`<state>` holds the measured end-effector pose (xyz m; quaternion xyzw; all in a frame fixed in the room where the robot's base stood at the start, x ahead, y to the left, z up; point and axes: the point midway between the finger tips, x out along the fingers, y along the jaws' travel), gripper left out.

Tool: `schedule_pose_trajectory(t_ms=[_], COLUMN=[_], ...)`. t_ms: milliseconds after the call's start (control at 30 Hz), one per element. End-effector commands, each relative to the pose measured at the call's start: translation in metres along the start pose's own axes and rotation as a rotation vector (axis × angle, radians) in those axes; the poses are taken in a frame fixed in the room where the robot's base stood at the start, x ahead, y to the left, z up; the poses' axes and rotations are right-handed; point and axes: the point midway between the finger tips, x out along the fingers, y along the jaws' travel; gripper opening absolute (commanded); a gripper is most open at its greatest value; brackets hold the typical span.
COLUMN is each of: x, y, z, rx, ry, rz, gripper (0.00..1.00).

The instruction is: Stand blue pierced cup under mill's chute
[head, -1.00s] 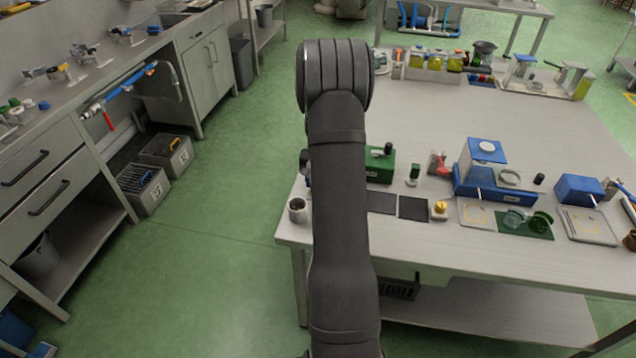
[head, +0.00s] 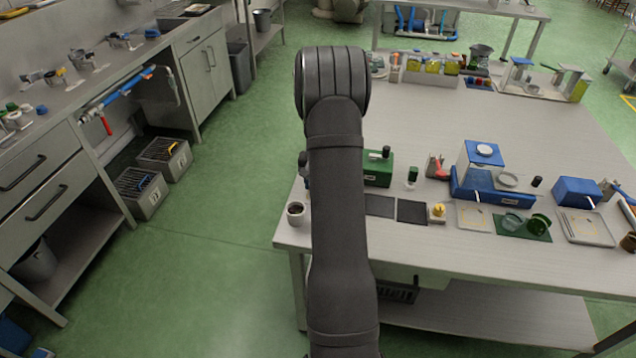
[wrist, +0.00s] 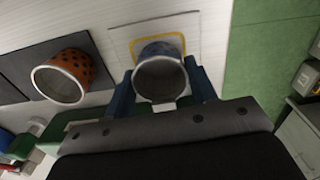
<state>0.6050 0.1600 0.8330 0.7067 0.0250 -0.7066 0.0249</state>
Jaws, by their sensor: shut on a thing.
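In the wrist view the blue pierced cup (wrist: 158,48) sits between the two blue fingers of my gripper (wrist: 161,92), which is shut on it. Its grey open rim faces the camera; I cannot make out its holes. Behind it is a pale plate with a yellow outlined square (wrist: 119,43); I cannot tell whether the cup touches it. My arm hides the gripper and cup in the head view. A green mill-like machine (head: 379,168) stands just right of my arm, and a larger blue one (head: 480,180) further right. I cannot make out a chute clearly.
An orange cup with dark holes (wrist: 80,66) stands on a dark mat (wrist: 40,55), left of the blue cup. A green part (wrist: 55,130) shows at lower left. In the head view a small grey cup (head: 296,214) stands near the table's left corner. The table's middle (head: 450,120) is clear.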

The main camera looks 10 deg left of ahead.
Motion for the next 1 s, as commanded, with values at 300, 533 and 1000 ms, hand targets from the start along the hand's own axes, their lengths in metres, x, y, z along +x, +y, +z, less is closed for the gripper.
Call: schedule_pose_trajectory(t_ms=[300,533,1000], x=[0.0004,0.0004,-0.008], y=[0.0,0.0,-0.0002], z=[0.0001,0.0001,0.001], rx=[0.0,0.0,0.0], ry=[0.0,0.0,0.0], rz=[0.0,0.0,0.0], gripper=[0.71,0.77,0.91])
